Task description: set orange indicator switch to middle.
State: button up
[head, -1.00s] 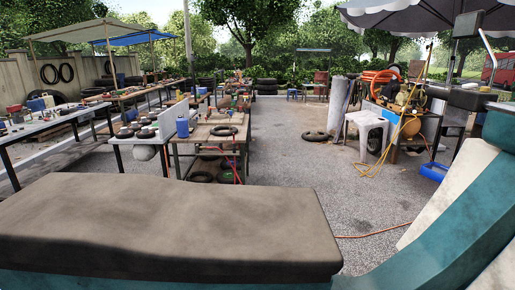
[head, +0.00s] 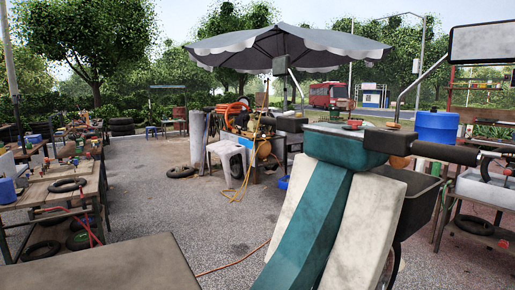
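The orange indicator switch cannot be made out in the head view. A teal and cream scooter (head: 318,215) stands close in front at the right, with a black handlebar grip (head: 445,151) reaching right. A small orange-brown rounded part (head: 399,162) shows beneath the handlebar; I cannot tell what it is. An air compressor cart (head: 262,150) with yellow and orange hoses stands farther back, too small to show any switch. My gripper is not in view.
A white stool (head: 225,155) stands beside the compressor. A workbench (head: 60,190) with tyres is at the left. Open asphalt (head: 165,210) lies between, crossed by an orange hose (head: 232,262). A mirror (head: 482,42) is at upper right.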

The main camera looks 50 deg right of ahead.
aim_at(394, 124)
jog(key=l+z, duration=0.2)
jog(key=z, duration=0.15)
jog(key=i+l+z, duration=0.15)
jog(key=z, duration=0.2)
jog(key=i+l+z, duration=0.1)
jog(key=z, duration=0.25)
